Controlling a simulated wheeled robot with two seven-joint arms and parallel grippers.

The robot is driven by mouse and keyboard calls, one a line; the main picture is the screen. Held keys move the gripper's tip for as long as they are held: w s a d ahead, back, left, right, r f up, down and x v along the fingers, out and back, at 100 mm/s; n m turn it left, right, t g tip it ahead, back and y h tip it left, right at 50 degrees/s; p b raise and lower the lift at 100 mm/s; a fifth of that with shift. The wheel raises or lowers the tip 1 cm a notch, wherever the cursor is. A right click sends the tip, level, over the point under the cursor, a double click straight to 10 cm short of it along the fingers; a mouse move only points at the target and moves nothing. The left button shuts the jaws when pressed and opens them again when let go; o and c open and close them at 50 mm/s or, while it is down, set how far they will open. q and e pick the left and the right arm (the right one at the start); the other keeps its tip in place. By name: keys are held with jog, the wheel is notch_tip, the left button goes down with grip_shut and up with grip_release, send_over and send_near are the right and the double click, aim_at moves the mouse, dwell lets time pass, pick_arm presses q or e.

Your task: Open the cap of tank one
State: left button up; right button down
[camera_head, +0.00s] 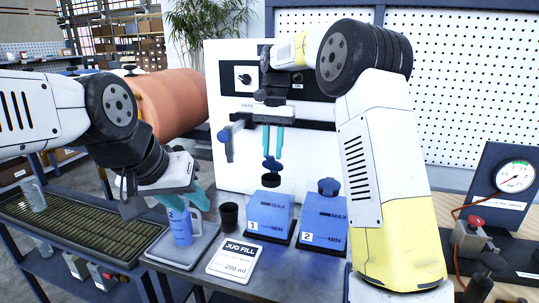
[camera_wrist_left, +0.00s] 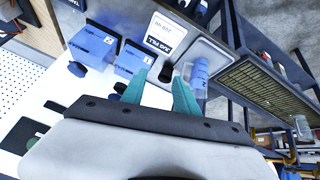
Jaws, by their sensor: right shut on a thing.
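Tank one (camera_head: 269,217) is a blue box marked 1 with a black opening (camera_head: 271,180) on top; it also shows in the left wrist view (camera_wrist_left: 131,60). My right gripper (camera_head: 272,152) is shut on a dark blue cap (camera_head: 272,164), held just above that opening and apart from it. Tank two (camera_head: 322,223) stands to the right with its blue cap (camera_head: 329,186) on. My left gripper (camera_head: 180,200) is over the blue jug (camera_head: 182,232). In the left wrist view its teal fingers (camera_wrist_left: 160,92) are apart and empty, with the jug (camera_wrist_left: 199,73) beyond them.
A black cup (camera_head: 229,216) stands between jug and tank one. A JUG FILL card (camera_head: 235,260) lies in front. A grey tray (camera_head: 160,257) is under the jug. A white panel (camera_head: 225,65) with a blue-handled valve (camera_head: 233,129) rises behind. A gauge (camera_head: 514,177) stands right.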

pick_arm(q)
jog(key=shift+w, duration=0.2)
jog(key=shift+c, duration=1.2)
jog(key=shift+w+d, duration=0.1)
jog(key=c, duration=0.4)
jog(key=shift+w+m, duration=0.1)
jog(key=shift+m, duration=0.7)
grip_shut()
jog(key=n+t, duration=0.3)
jog(key=n, duration=3.2)
send_near(272, 163)
jog(key=shift+h, duration=0.4)
jog(key=shift+w+f, duration=0.7)
jog(key=shift+f, duration=0.15)
jog(key=shift+w+f, duration=0.65)
jog(key=shift+f, duration=0.25)
